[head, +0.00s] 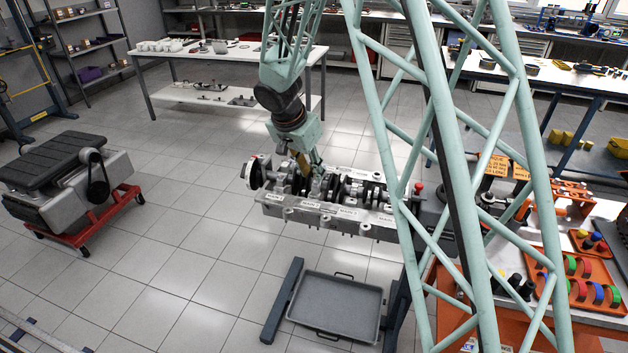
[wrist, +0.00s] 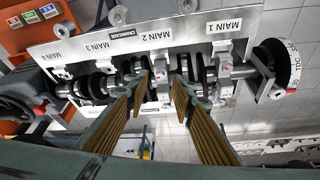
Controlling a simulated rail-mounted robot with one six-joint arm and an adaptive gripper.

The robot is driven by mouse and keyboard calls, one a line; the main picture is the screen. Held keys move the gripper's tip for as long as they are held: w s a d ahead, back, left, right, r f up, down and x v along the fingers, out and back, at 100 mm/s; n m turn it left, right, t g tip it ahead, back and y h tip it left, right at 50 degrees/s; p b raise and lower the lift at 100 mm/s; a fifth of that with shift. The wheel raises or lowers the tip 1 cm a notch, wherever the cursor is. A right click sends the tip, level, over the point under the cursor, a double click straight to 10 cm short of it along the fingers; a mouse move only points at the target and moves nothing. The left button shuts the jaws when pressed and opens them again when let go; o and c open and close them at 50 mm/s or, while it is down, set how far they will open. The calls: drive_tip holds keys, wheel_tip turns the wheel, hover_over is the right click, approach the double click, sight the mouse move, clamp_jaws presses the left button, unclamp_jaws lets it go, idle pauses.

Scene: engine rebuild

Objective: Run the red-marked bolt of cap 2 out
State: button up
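The engine block (head: 340,222) lies with its crankshaft side up in the head view. Its pale plate (wrist: 82,46) carries the labels MAIN 1, MAIN 2 and others in the wrist view. My gripper (head: 311,172) is low over the left half of the block; in the wrist view its two fingers (wrist: 162,82) stand apart, tips down among the crankshaft parts near the MAIN 2 label (wrist: 128,38). Grey metal shows between the fingertips, and I see nothing clearly held. The MAIN 1 cap (wrist: 224,70) shows to the right.
A timing disc (wrist: 280,68) stands at the block's end. A grey tray (head: 338,305) lies below the block. An orange tray with coloured rings (head: 578,280) is on the bench at the right. An engine on a red dolly (head: 75,190) stands left, with clear floor between.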

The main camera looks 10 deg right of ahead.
sight(314, 187)
drive_tip(key=shift+x, duration=2.05)
clamp_jaws()
